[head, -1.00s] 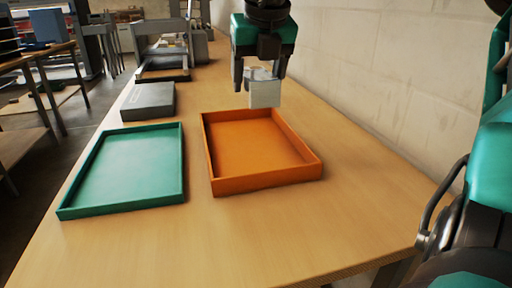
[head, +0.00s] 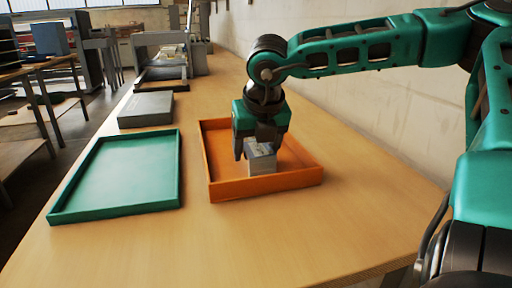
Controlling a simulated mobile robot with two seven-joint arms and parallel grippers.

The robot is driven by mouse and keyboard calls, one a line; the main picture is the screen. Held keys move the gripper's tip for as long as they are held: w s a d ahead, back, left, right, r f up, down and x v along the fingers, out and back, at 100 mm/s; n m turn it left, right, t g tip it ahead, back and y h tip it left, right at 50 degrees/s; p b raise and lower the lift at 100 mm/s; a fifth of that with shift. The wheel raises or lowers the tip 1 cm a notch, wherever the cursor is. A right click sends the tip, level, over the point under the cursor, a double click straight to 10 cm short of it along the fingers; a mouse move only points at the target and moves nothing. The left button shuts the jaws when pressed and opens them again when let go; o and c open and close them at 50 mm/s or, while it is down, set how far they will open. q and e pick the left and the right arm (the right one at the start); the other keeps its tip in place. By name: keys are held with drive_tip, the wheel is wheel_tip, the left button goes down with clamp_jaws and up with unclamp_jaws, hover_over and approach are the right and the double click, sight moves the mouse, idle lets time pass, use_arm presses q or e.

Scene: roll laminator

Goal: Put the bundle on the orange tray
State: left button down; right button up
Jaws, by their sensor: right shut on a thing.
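The orange tray (head: 222,188) lies on the wooden table, right of the green tray. My right gripper (head: 256,155) points down over the orange tray and is shut on the bundle (head: 262,163), a small pale grey-white block. The bundle is inside the outline of the tray, low over its floor. I cannot tell whether it touches the floor. The gripper hides the bundle's top and part of the tray's far area. My left gripper is not in view.
An empty green tray (head: 68,209) lies to the left on the table (head: 225,240). A grey box (head: 146,109) is behind it, and a laminator-like machine (head: 162,70) stands farther back. A wall runs along the right. The table's front is clear.

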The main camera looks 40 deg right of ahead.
drive_tip(key=shift+f+b, duration=0.15)
drive_tip(key=shift+b, duration=0.15)
drive_tip(key=o, duration=1.2)
